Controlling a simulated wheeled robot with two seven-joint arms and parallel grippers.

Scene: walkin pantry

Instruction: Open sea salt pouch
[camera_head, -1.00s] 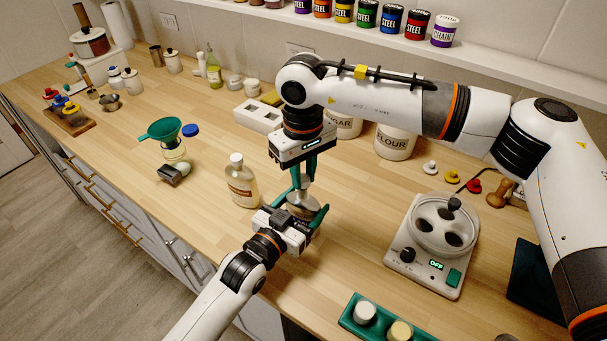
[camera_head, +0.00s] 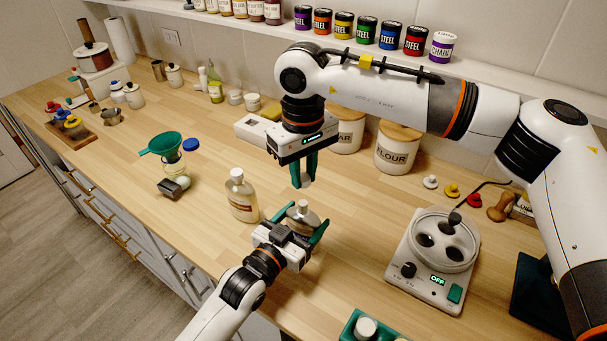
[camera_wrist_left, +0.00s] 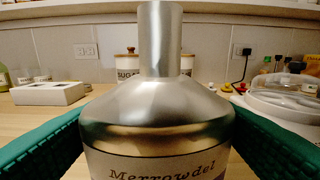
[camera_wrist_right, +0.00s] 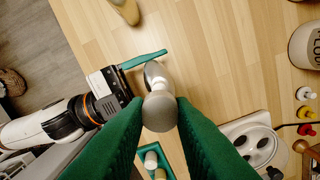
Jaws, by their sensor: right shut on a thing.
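The sea salt pouch (camera_head: 297,222) stands upright on the counter as a silver, bottle-like container with a narrow neck. In the left wrist view its label (camera_wrist_left: 160,168) reads "Merrowdel". My left gripper (camera_head: 297,232) has one green finger on each side of its body, seemingly pressed against it. My right gripper (camera_head: 304,172) points down above the pouch, shut on a small grey cap (camera_wrist_right: 160,111). A gap shows between the cap and the neck in the head view. The pouch's opening is hidden.
A white device (camera_head: 428,262) reading OFF is to the right, with a green tray (camera_head: 350,326) in front. Canisters (camera_head: 397,150) stand behind. Counter between pouch and device is clear.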

